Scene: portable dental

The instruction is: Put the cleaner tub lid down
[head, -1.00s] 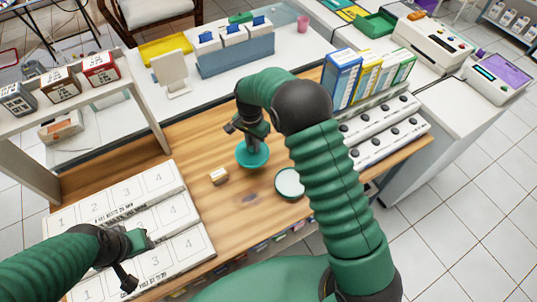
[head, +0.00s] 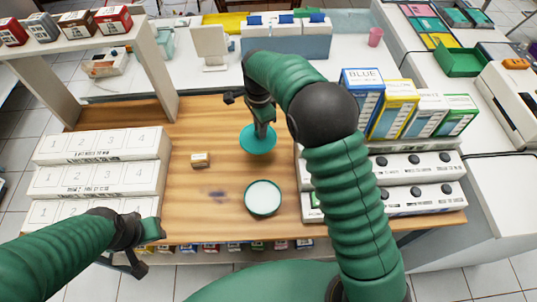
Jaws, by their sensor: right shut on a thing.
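The teal cleaner tub lid (head: 258,140) is a round disc held by my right gripper (head: 262,126), which is shut on it from above. The lid is over the wooden table behind the tub; I cannot tell whether it touches the wood. The open cleaner tub (head: 263,198), round with a teal rim and pale inside, stands on the table nearer to me. My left gripper (head: 140,250) is at the lower left, by the front end of the numbered white trays; its fingers are too unclear to tell open from shut.
A small tan box (head: 200,160) lies on the wooden table (head: 215,120). Numbered white trays (head: 100,180) fill the left side. White units with black knobs (head: 420,165) and coloured boxes (head: 362,95) stand at the right. Bare wood lies between the small box and the lid.

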